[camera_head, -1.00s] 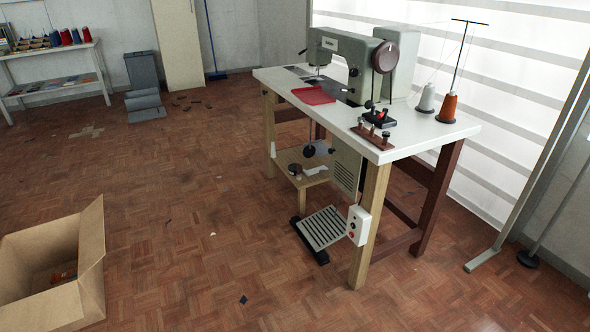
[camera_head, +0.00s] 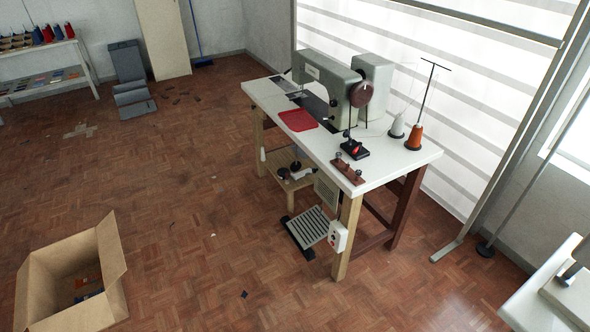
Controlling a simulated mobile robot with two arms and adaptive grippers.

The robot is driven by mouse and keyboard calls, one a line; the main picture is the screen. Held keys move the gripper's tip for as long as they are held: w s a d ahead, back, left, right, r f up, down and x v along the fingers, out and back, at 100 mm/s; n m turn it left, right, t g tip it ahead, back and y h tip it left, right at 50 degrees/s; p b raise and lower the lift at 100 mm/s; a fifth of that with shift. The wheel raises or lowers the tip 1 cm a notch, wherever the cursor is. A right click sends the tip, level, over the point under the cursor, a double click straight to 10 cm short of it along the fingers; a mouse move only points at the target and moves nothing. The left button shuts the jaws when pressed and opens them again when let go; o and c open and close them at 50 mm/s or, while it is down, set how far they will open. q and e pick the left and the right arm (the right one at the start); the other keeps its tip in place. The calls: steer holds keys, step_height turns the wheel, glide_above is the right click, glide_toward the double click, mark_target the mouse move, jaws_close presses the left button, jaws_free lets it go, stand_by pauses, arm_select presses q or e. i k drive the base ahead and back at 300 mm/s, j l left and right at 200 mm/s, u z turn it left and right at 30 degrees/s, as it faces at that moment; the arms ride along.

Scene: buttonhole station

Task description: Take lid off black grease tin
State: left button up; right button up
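A small dark round object (camera_head: 283,173), possibly the black grease tin, sits on the low wooden shelf (camera_head: 290,186) under the sewing table. It is too small to make out a lid. Neither of my grippers is in view.
The sewing table (camera_head: 415,152) bears a grey-green sewing machine (camera_head: 325,72), a red cloth (camera_head: 298,120) and thread cones. A pedal (camera_head: 308,227) is below it. An open cardboard box (camera_head: 118,262) stands at lower left. A white table corner (camera_head: 530,300) is at lower right.

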mark_target(281, 171)
steer(key=i+j+z, duration=0.2)
steer(key=z, duration=0.2)
steer(key=i+j+z, duration=0.2)
steer(key=j+z, duration=0.25)
steer(key=l, duration=0.15)
